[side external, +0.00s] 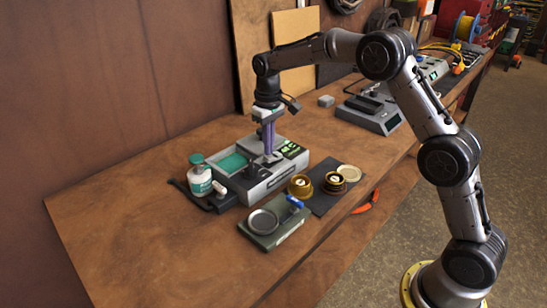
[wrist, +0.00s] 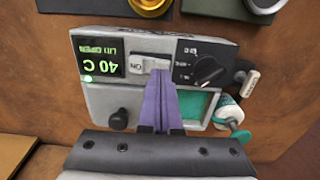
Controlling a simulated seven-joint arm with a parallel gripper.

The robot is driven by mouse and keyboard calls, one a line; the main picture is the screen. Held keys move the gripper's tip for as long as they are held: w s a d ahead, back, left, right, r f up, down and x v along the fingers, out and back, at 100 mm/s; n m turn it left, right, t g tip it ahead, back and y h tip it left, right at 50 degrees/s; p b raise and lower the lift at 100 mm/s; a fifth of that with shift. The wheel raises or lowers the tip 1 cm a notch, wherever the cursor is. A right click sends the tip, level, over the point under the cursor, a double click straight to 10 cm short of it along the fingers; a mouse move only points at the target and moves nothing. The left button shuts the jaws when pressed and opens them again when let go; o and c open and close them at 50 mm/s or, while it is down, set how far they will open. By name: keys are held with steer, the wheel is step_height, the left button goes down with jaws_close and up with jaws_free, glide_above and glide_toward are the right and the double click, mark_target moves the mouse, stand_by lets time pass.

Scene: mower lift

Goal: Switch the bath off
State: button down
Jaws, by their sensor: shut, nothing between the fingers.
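The bath (side external: 270,183) is a light grey box on the bench, with a basin of teal liquid (side external: 232,163). In the wrist view its panel (wrist: 108,101) appears upside down. The display (wrist: 100,52) reads 40 C and a lid-open message in green, with a lit green lamp (wrist: 88,79) beside it. A white rocker switch (wrist: 143,66) with ON lettering sits between the display and a black dial (wrist: 208,70). My gripper (side external: 268,153), with purple fingers, is shut and empty, pointing down over the panel. Its fingertips (wrist: 160,74) overlap the switch's right end; contact cannot be told.
A white bottle with a green cap (side external: 199,178) stands left of the bath. A scale with a round dish (side external: 263,222) is in front. Brass pieces (side external: 300,186) and a dark mat (side external: 325,202) lie to the right. The left bench area is clear.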

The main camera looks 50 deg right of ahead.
steer(key=shift+f, duration=0.75)
stand_by(0.3)
steer(key=shift+r, duration=3.55)
